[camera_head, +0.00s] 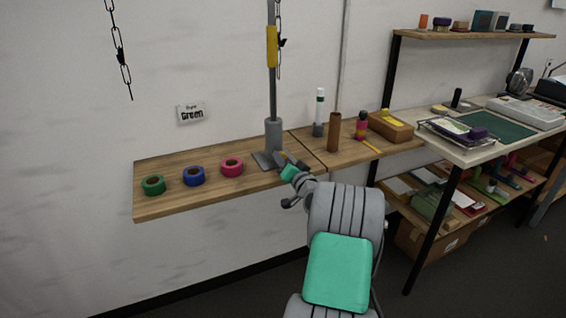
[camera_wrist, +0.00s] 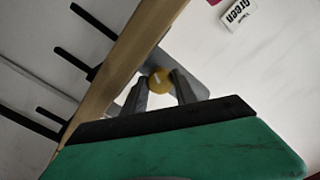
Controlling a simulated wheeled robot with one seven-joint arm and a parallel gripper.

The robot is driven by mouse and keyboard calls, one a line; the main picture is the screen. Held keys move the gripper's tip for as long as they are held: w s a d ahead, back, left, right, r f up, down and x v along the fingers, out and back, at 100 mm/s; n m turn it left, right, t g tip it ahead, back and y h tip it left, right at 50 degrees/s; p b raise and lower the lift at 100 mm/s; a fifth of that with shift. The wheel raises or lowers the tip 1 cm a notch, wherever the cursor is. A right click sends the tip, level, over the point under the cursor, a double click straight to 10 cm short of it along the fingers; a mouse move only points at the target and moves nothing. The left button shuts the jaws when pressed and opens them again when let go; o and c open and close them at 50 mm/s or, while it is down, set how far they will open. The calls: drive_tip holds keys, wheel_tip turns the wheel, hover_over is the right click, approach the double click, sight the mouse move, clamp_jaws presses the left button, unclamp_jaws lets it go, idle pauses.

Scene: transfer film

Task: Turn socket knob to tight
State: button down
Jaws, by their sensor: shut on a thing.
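The socket knob (camera_wrist: 158,80) shows in the wrist view as a round yellow knob with a pale mark on its face. It sits at the grey foot of the post (camera_head: 273,138) on the wooden shelf. My gripper (camera_wrist: 160,88) has one finger on each side of the knob and is shut on it. In the head view my gripper (camera_head: 283,158) reaches to the base of the post, and the arm hides most of the knob there. I cannot read which setting the mark points to.
Green (camera_head: 147,188), blue (camera_head: 189,178) and pink (camera_head: 226,170) tape rolls lie left of the post on the wooden shelf (camera_head: 230,186). A brown tube (camera_head: 334,133) and a white-capped bottle (camera_head: 319,108) stand to the right. A "Green" label (camera_head: 191,113) is on the wall.

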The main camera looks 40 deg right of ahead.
drive_tip(key=m, duration=0.6)
drive_tip(key=shift+r+p, duration=0.1)
drive_tip(key=shift+p, duration=0.3)
drive_tip(key=m+p, duration=0.1)
drive_tip(key=m, duration=0.2)
drive_tip(key=shift+m, duration=0.4)
drive_tip(key=shift+m+p, duration=0.6)
drive_tip(key=shift+m, duration=0.8)
drive_tip(key=c, duration=1)
unclamp_jaws()
drive_tip(key=shift+o, duration=0.2)
drive_tip(key=shift+f, duration=0.2)
drive_tip(key=shift+a+f, duration=0.1)
drive_tip(key=shift+f, duration=0.05)
